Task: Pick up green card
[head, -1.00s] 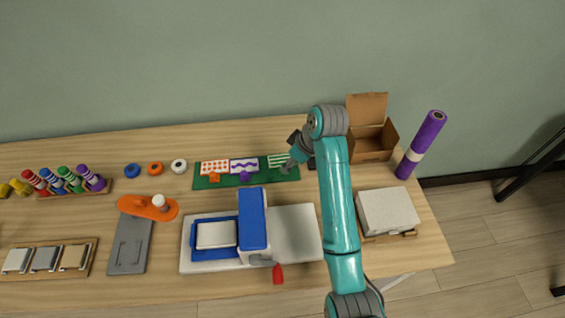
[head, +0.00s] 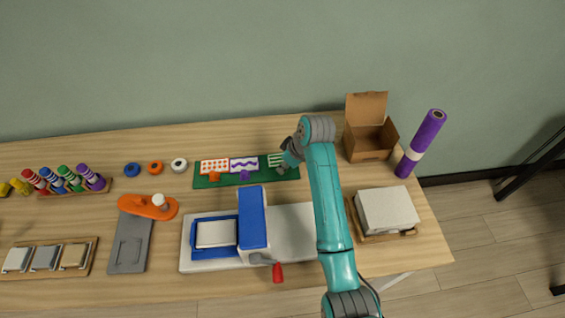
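The green-striped white card (head: 274,158) lies at the right end of a dark green mat (head: 222,181), near the back of the table. My gripper (head: 281,168) is at the card's lower right part and covers some of it. The fingers are too small and dark to tell whether they are open or shut, or whether they touch the card. To its left on the mat are a purple-wave card (head: 244,164) and an orange-dotted card (head: 214,166), each with a small coloured tab below.
A blue and white press (head: 253,220) with a red-tipped handle stands in front of the mat. An open cardboard box (head: 369,142), a purple roll (head: 421,143) and a white stack (head: 387,210) are at the right. Tape rolls (head: 155,168) lie left of the mat.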

